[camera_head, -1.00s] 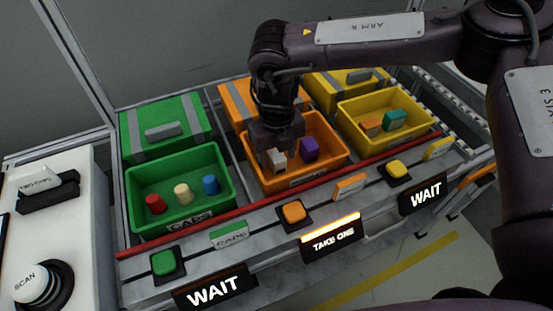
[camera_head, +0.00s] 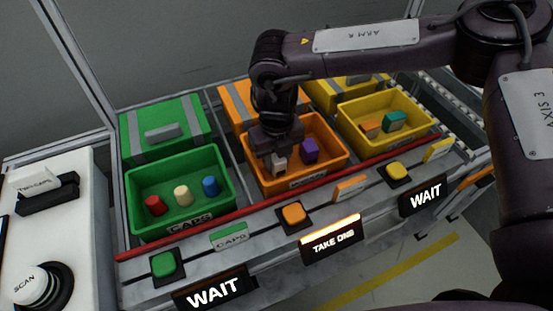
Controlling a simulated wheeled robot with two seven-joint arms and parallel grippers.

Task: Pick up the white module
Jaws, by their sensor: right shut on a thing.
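The white module (camera_head: 279,166) is in the orange bin (camera_head: 282,183), at its left part. My right gripper (camera_head: 276,152) reaches down into the bin from above and is shut on the white module. The fingers partly hide the module's upper part. I cannot tell whether the module touches the bin floor. A purple module (camera_head: 309,150) stands just right of it, apart from the gripper. My left gripper is not in view.
A green bin (camera_head: 180,218) with red, cream and blue caps stands left. A yellow bin (camera_head: 386,140) with orange and teal pieces stands right. A red rail (camera_head: 205,230) runs along the front. The "TAKE ONE" sign (camera_head: 332,241) is lit below the orange bin.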

